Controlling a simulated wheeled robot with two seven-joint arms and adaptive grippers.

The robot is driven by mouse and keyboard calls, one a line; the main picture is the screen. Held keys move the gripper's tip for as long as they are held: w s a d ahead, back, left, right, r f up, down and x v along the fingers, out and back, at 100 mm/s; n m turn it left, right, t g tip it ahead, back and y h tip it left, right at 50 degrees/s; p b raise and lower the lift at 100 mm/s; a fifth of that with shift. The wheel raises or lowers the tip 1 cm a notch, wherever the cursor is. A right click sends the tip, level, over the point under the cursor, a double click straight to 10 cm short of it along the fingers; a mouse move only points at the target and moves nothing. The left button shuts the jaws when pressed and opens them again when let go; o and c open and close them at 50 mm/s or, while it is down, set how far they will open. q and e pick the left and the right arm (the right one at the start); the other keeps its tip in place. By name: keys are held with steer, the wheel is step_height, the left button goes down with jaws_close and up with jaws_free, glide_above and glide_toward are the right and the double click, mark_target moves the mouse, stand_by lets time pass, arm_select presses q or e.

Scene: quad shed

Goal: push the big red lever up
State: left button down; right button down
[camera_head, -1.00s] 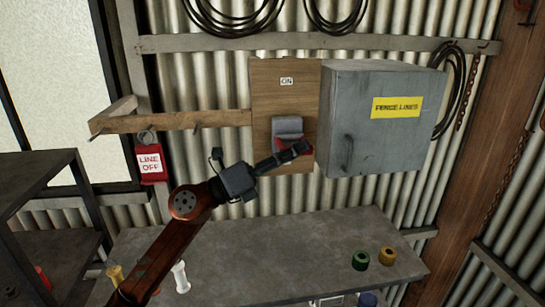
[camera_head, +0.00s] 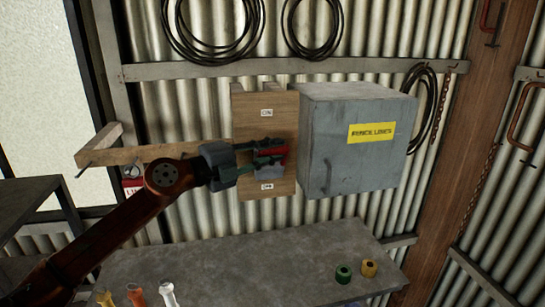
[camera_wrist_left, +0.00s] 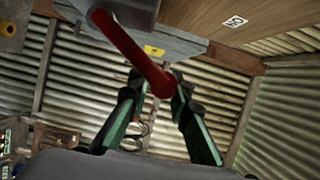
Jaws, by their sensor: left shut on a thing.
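The big red lever (camera_head: 276,149) is on a grey switch body (camera_head: 267,170) on a wooden board (camera_head: 243,120). Its red part shows above the grey body, below the upper white label. My left gripper (camera_head: 262,154) reaches in from the left and is shut on the lever, partly hiding it. In the left wrist view the red lever (camera_wrist_left: 135,52) runs down to its rounded end between the green-and-black fingers of my left gripper (camera_wrist_left: 158,85). My right gripper is not in view.
A grey metal box (camera_head: 350,150) with a yellow sign stands close right of the board. A wooden rail (camera_head: 125,155) sticks out at left. Below is a grey bench (camera_head: 240,265) with green and yellow rings and several spool-like pieces. Cable coils hang above.

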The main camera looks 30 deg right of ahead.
arm_select(q)
steer(key=shift+w+d+r+n+g+y, duration=0.2)
steer(key=shift+w+n+y, duration=0.15)
steer(key=shift+w+n, duration=0.45)
steer(key=shift+w+d+r+n+g+y, duration=0.2)
steer(key=shift+w+n+y, duration=0.3)
steer(key=shift+n, duration=0.5)
steer(key=shift+w+d+r+n+g+y, duration=0.15)
steer(key=shift+w+r+n+g+y, duration=0.1)
steer(key=shift+w+n, duration=0.55)
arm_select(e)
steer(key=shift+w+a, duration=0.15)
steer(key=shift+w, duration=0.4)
arm_select(q)
steer(key=shift+s, duration=0.1)
steer(key=c, duration=1.8)
jaws_free()
steer(key=shift+o, duration=0.2)
steer(key=w+v, duration=0.1)
steer(key=v, duration=1.1)
steer(key=shift+s, duration=0.35)
